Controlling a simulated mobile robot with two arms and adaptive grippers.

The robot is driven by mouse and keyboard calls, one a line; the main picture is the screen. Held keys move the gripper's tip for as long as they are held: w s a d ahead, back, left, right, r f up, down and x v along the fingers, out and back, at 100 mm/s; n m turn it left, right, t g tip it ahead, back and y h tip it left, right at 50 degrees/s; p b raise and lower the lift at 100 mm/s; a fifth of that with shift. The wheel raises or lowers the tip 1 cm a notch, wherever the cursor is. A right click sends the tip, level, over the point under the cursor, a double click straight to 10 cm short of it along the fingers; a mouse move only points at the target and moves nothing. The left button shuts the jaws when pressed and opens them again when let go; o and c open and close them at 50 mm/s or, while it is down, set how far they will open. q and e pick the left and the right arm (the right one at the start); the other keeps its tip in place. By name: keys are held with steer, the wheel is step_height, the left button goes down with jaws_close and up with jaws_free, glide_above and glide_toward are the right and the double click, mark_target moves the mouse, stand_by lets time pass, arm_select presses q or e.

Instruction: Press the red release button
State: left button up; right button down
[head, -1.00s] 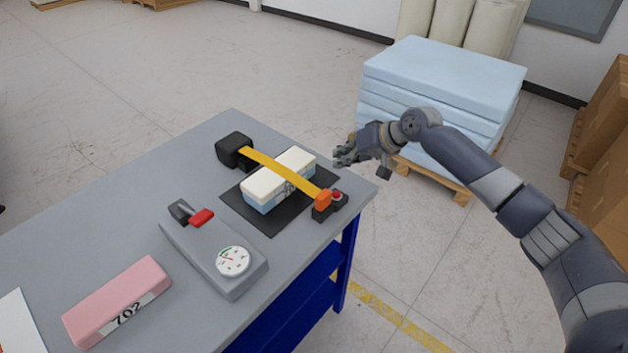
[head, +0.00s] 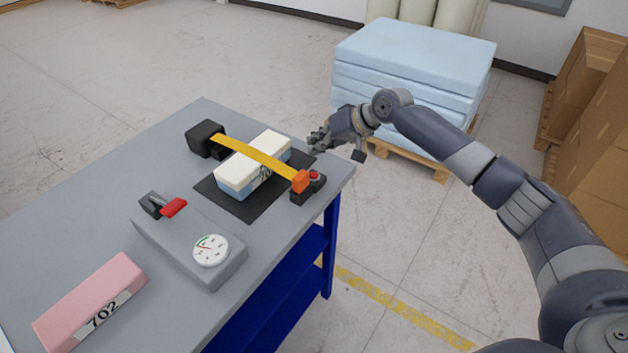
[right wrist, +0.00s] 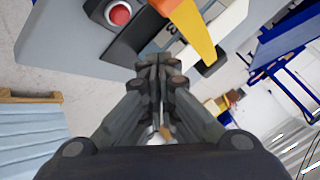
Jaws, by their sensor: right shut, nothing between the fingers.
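The red release button (head: 314,175) sits on a small black base beside the orange end block (head: 300,181) of a yellow strap, near the table's right corner. In the right wrist view the red button (right wrist: 120,13) shows at the top, left of the fingertips. The yellow strap (head: 240,148) runs over a white and blue foam block (head: 233,174) on a black mat. My right gripper (head: 318,138) is shut and empty, just beyond the button and apart from it. Its closed fingers (right wrist: 161,65) also show in the right wrist view. My left gripper is not in view.
A grey gauge device (head: 168,240) with a red lever lies on the grey table (head: 80,210). A pink block (head: 90,290) marked 702 is at the front left. A pallet of light blue foam sheets (head: 420,50) stands behind my right arm. Brown boxes (head: 590,90) stand at the right.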

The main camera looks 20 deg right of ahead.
mark_target(316, 172)
step_height(316, 172, down, 3)
steer(key=shift+w+f+b, duration=0.1)
steer(key=shift+f+b, duration=0.05)
steer(key=shift+b, duration=1)
steer(key=shift+f, duration=1)
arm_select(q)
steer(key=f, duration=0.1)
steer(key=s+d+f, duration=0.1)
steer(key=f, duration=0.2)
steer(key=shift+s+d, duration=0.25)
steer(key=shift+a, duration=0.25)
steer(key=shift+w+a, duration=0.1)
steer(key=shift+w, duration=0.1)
arm_select(e)
steer(key=shift+f, duration=0.1)
steer(key=shift+f, duration=0.35)
